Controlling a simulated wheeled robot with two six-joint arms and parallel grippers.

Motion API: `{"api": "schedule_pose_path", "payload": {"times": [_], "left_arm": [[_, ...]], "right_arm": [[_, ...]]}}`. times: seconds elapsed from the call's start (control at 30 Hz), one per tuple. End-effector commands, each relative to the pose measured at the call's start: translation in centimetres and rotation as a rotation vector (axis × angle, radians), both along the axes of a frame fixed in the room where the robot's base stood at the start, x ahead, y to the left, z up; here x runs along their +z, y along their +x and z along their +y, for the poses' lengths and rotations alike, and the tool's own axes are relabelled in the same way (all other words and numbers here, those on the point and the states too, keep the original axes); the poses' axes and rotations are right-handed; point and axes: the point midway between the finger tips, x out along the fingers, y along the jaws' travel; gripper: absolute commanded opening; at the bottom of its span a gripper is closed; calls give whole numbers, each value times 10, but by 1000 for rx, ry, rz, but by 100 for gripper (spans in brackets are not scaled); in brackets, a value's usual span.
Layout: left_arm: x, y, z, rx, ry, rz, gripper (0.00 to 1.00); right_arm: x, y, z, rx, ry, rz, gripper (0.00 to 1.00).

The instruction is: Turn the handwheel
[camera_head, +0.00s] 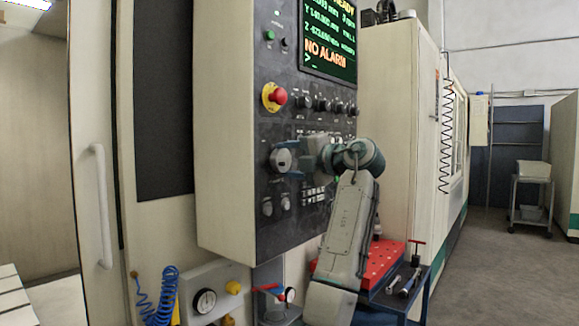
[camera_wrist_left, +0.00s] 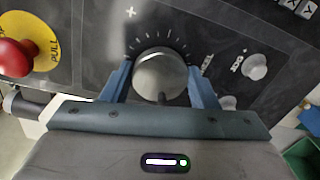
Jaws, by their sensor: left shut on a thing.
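The handwheel (camera_head: 281,160) is a round grey metal dial on the dark control panel of the machine. It also shows in the left wrist view (camera_wrist_left: 160,72), with a ring of tick marks on the panel around its upper side. My left gripper (camera_head: 292,161) reaches it from the right in the head view. In the left wrist view its two blue fingers (camera_wrist_left: 159,80) stand on opposite sides of the dial, and it is shut on it. The gripper body hides the lower part of the dial's surroundings. My right gripper is not in view.
A red emergency button (camera_head: 278,96) on a yellow disc sits above the handwheel. Several small knobs (camera_head: 303,101) and a screen (camera_head: 328,40) reading NO ALARM are on the panel. Below are a gauge (camera_head: 205,301), a coiled blue hose (camera_head: 166,292) and a red perforated tray (camera_head: 386,262).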

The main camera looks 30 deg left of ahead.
Motion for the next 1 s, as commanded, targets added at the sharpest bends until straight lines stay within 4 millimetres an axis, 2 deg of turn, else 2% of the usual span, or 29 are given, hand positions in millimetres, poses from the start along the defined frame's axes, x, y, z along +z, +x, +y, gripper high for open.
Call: {"api": "schedule_pose_path", "payload": {"times": [0.4,0.97,1.0], "left_arm": [[-3,0,0,2,-20,-196,31],[-2,0,0,2,-23,-226,31],[-2,0,0,2,-23,-226,58]], "right_arm": [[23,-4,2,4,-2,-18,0],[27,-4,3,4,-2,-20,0],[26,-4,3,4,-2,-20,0]]}}
